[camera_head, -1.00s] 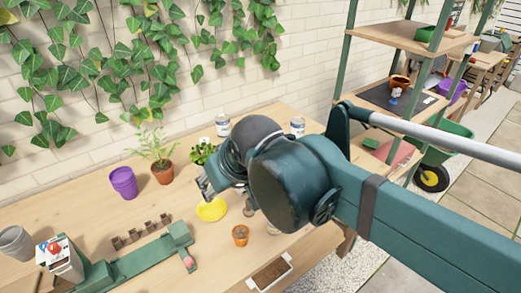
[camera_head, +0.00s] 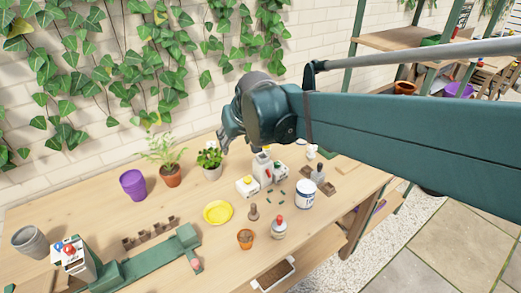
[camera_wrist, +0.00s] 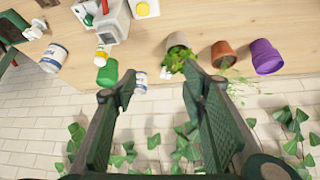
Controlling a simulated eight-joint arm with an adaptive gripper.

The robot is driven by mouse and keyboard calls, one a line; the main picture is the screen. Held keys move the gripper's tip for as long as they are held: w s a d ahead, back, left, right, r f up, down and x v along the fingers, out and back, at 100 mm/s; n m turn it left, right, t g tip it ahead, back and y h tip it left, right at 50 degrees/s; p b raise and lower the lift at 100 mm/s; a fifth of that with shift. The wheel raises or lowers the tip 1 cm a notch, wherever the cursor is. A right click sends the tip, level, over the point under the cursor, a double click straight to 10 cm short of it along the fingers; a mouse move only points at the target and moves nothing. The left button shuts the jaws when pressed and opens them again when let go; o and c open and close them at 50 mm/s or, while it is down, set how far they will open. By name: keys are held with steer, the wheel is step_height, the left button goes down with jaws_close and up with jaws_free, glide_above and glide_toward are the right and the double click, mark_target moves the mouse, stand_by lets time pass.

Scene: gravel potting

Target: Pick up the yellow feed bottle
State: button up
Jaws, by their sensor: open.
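I cannot make out a wholly yellow bottle in either view. A small white item with a yellow top (camera_wrist: 102,53) stands beside a grey-white container (camera_wrist: 114,22) in the wrist view. A white box-like container with a yellow spot on top (camera_head: 247,187) stands on the table in the head view. My gripper (camera_head: 226,143) is above the back of the table near the wall. In the wrist view its two fingers (camera_wrist: 160,88) are spread apart with nothing between them. The potted green plant lies just beyond the fingertips in that view.
The wooden table (camera_head: 90,215) holds a purple pot (camera_head: 133,183), a terracotta plant pot (camera_head: 170,175), a leafy white pot (camera_head: 211,165), a yellow saucer (camera_head: 217,212), a white can (camera_head: 305,194) and a red-capped bottle (camera_head: 279,228). The ivy wall is close behind.

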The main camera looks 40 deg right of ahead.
steer(key=w+d+f+m+p, duration=0.1)
steer(key=w+d+p, duration=0.2)
steer(key=w+d, duration=0.65)
steer(key=m+h+p, duration=0.1)
steer(key=p, duration=0.1)
glide_above(266, 152)
steer(key=w, duration=0.1)
step_height(266, 152, down, 4)
steer(key=r, duration=0.1)
steer(key=f, duration=1.1)
steer(key=shift+d+f, duration=0.35)
steer(key=shift+f, duration=0.55)
steer(key=shift+f, duration=0.1)
steer(key=shift+b+x, duration=0.4)
steer(key=shift+x, duration=0.8)
steer(key=shift+s+b+x, duration=0.25)
steer(key=shift+b+x, duration=0.45)
steer(key=shift+x, duration=1.9)
steer(key=shift+d+f, duration=0.15)
steer(key=shift+c, duration=0.7)
